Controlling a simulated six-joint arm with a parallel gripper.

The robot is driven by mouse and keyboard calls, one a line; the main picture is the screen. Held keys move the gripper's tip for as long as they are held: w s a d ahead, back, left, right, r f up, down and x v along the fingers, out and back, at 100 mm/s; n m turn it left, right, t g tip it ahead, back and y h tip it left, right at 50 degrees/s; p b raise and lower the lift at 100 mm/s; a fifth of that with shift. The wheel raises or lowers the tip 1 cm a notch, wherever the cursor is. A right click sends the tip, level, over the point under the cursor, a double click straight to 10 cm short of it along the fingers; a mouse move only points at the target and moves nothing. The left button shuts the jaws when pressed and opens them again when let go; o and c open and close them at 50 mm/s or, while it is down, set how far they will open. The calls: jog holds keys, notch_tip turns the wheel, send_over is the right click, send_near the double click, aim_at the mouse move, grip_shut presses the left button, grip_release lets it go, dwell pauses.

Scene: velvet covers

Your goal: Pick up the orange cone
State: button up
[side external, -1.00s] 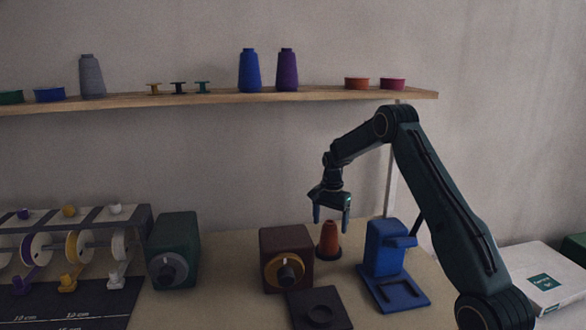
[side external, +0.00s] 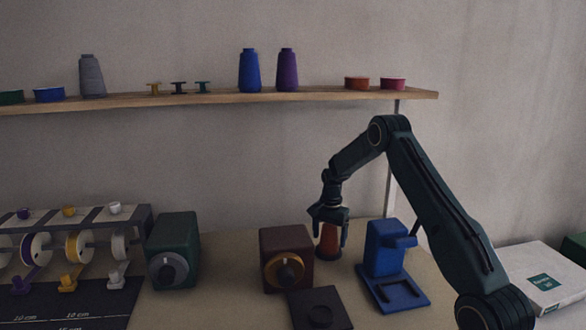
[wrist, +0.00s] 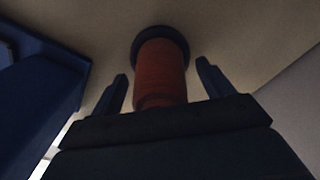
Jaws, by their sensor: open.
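The orange cone (side external: 330,241) stands upright on the table between the maroon box and the blue stand. It also shows in the wrist view (wrist: 160,72), with a dark base ring at its far end. My gripper (side external: 329,243) is open and lowered over the cone, with one finger on each side. In the wrist view the two fingers (wrist: 160,84) flank the cone, with a visible gap on both sides. The cone's top is partly hidden by the gripper body.
A maroon box with a dial (side external: 272,243) stands close on the left. A blue stand (side external: 388,245) is close on the right. A dark square plate with a round recess (side external: 335,296) lies in front. A wooden shelf (side external: 220,98) with cones and spools hangs behind.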

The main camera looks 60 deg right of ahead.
jog(key=shift+c, duration=0.2)
jog(key=c, duration=1.1)
jog(key=shift+o, duration=0.2)
jog(key=shift+r, duration=0.15)
jog(key=shift+r, duration=4.9)
